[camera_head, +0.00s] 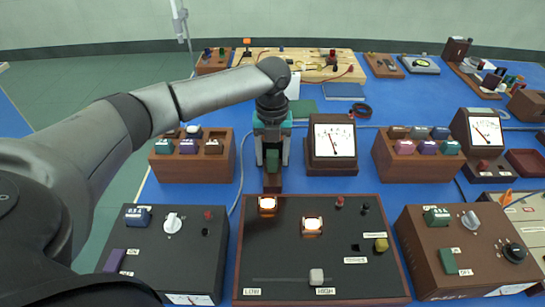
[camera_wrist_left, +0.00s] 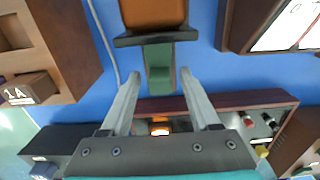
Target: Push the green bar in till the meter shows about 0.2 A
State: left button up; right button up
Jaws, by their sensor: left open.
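The green bar (camera_head: 272,160) shows between the fingers of my left gripper (camera_head: 272,163) in the head view. In the left wrist view, the green bar (camera_wrist_left: 158,62) sticks out from a dark flange on a brown block (camera_wrist_left: 153,12). The open fingers (camera_wrist_left: 158,82) stand on either side of it, with visible gaps. A brown-cased meter (camera_head: 334,138) stands just right of the gripper; its needle leans left of centre, and its numbers are too small to read. The meter's edge also shows in the left wrist view (camera_wrist_left: 235,25). My right gripper is out of view.
A dark panel (camera_head: 325,260) with two lit lamps lies in front of the gripper. Wooden plug boxes stand left (camera_head: 193,170) and right (camera_head: 415,165). Another meter (camera_head: 486,132) stands far right. Dark control boxes (camera_head: 170,260) flank the panel. Blue bench shows between them.

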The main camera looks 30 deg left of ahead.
pick_arm(q)
grip_shut()
dwell(0.6)
dwell(0.9)
